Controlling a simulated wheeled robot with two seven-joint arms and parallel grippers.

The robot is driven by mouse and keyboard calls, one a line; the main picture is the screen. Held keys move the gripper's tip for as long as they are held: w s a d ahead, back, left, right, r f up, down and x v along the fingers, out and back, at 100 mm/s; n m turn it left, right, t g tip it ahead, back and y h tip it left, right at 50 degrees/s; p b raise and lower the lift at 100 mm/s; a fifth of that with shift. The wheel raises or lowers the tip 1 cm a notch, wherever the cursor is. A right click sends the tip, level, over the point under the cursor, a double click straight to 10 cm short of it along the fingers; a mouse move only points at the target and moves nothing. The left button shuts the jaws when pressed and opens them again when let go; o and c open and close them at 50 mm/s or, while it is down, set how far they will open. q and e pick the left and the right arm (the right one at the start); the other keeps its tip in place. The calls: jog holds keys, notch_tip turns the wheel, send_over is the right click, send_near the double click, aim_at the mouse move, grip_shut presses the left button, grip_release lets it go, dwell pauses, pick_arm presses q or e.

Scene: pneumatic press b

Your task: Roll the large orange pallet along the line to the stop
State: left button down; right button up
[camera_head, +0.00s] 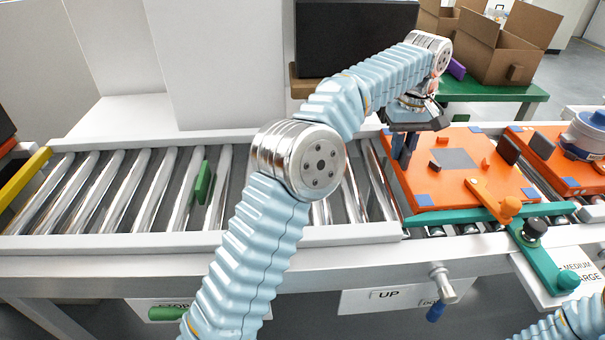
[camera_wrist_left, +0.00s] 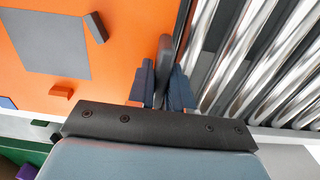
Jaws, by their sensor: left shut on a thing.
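The large orange pallet (camera_head: 415,178) lies at the right end of the roller line, with a grey square and small orange and blue blocks on top. My left gripper (camera_head: 404,148) reaches down at its left edge. In the left wrist view, my left gripper (camera_wrist_left: 163,88) is shut around a narrow dark grey upright piece (camera_wrist_left: 164,62) at the rim of the orange pallet (camera_wrist_left: 110,15). A green upright plate (camera_head: 203,184) stands between the rollers farther left. My right gripper is out of view; only part of the right arm shows at the bottom right.
Bare rollers (camera_head: 145,190) run left of the pallet. A teal bar (camera_head: 470,214) lies along its front side. A second orange pallet (camera_head: 556,172) with a blue-and-white part stands to the right. Cardboard boxes (camera_head: 500,45) sit on a green table behind.

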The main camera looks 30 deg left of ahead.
pick_arm(q)
jog(key=shift+w+d, duration=0.15)
jog(key=c, duration=1.5)
grip_release()
jog(key=shift+d, duration=0.15)
jog(key=o, duration=0.5)
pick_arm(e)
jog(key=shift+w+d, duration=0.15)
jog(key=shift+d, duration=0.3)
